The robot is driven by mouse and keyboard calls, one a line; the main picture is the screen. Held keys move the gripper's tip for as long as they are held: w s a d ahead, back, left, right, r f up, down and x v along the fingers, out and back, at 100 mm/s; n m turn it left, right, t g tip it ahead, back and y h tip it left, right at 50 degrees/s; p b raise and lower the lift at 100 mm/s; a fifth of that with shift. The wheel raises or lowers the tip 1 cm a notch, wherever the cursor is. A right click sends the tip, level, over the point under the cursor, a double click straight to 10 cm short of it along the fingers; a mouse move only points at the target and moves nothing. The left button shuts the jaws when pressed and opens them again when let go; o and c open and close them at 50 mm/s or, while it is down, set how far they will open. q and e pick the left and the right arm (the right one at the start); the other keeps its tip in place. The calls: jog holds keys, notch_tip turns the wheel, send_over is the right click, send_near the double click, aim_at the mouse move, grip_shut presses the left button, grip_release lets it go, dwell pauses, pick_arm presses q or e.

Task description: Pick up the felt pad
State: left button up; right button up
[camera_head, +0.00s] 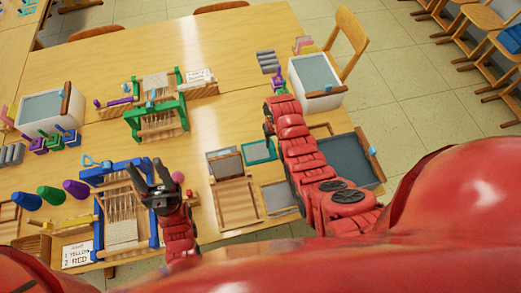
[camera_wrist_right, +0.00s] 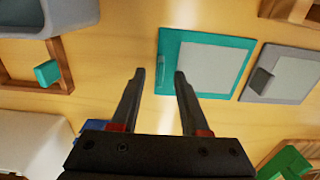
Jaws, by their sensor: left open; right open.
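No item is plainly marked as the felt pad. A teal-edged flat piece with a pale grey middle (camera_head: 258,152) lies on the table, also in the right wrist view (camera_wrist_right: 208,66). A grey-edged flat piece with a dark block on its edge (camera_wrist_right: 284,74) lies beside it. My right gripper (camera_wrist_right: 160,74) is open and empty; its fingertips appear around the teal piece's left edge, where a small teal strip shows. I cannot tell whether they touch. In the head view its jaws are hidden by my arm. My left gripper (camera_head: 155,172) is open and empty over the blue loom.
A blue loom (camera_head: 98,215) and a green loom (camera_head: 156,112) stand on the left. White bins (camera_head: 50,108) (camera_head: 316,82) stand at the back. A wooden frame holds a teal block (camera_wrist_right: 47,73). Bare table shows around the teal piece.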

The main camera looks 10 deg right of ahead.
grip_shut()
jog(key=shift+r, duration=0.1)
dwell(0.4)
jog(key=shift+r+b, duration=0.45)
jog(key=shift+r, duration=0.2)
notch_tip(320, 180, up, 5)
jog(key=shift+r+b, duration=0.2)
jog(key=shift+b, duration=0.9)
notch_tip(320, 180, up, 3)
jog(key=p, duration=0.2)
jog(key=shift+r+p, duration=0.15)
jog(key=shift+p, duration=0.25)
